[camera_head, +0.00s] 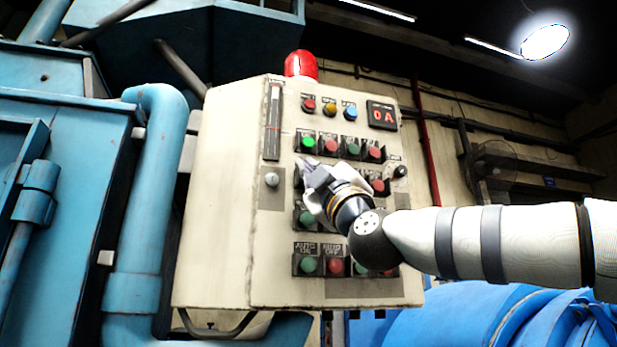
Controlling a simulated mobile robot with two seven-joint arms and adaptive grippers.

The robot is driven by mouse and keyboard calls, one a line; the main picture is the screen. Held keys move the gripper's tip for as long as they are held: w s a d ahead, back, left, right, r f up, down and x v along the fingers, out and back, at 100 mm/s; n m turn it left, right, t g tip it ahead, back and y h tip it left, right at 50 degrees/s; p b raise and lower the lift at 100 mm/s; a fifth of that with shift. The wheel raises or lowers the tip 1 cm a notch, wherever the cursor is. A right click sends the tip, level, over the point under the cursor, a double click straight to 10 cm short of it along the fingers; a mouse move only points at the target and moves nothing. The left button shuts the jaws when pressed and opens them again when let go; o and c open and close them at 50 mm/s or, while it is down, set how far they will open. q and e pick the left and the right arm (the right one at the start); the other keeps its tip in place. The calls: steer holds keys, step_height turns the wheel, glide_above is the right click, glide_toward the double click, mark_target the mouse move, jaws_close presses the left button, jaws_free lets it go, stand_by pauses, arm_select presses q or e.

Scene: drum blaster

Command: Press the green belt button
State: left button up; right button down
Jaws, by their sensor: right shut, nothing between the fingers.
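A cream control panel (225,190) stands in the middle of the view with rows of green and red buttons. A bright green button (308,142) sits at the left of the upper row, beside a red one (331,146). Other green buttons show at upper right (353,149), at mid left (305,217) and at lower left (308,265). The belt label is too small to read. My right gripper (307,166) is shut and empty, its tips just below the bright green button; contact cannot be told. It hides part of the middle rows. My left gripper is not in view.
A red lamp (301,65) tops the panel, and a red display (382,115) is at its upper right. A silver knob (271,180) sits left of my gripper. Blue machinery and a pipe (150,200) stand at left. Blue drums (450,320) lie at lower right.

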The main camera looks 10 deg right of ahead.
steer(key=shift+w, duration=0.15)
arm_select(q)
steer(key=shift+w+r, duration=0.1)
arm_select(e)
steer(key=shift+w, duration=0.3)
